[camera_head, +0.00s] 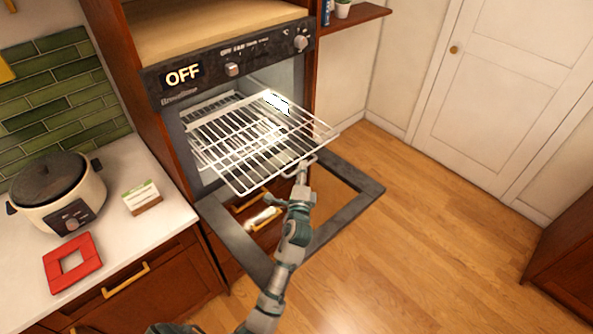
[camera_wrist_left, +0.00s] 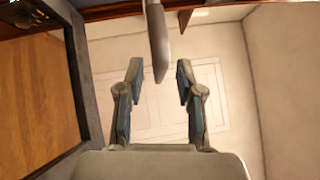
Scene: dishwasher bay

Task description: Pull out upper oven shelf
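The upper oven shelf (camera_head: 262,146) is a white wire rack sticking well out of the open oven in the head view, above the lowered oven door (camera_head: 362,187). My left gripper (camera_head: 303,166) is at the shelf's front edge, toward its right corner. In the left wrist view the left gripper (camera_wrist_left: 159,80) is open, its two fingers apart. A pale bar (camera_wrist_left: 157,40) comes down from the top and ends between the fingertips, with gaps on both sides. I cannot tell for sure which part of the shelf it is. My right gripper is not in view.
The control panel (camera_head: 235,63) reads OFF. A rice cooker (camera_head: 60,190), a red square trivet (camera_head: 72,262) and a small card box (camera_head: 141,197) sit on the left counter (camera_head: 120,232). Wooden floor (camera_head: 430,250) is clear on the right, before a white door (camera_head: 510,90).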

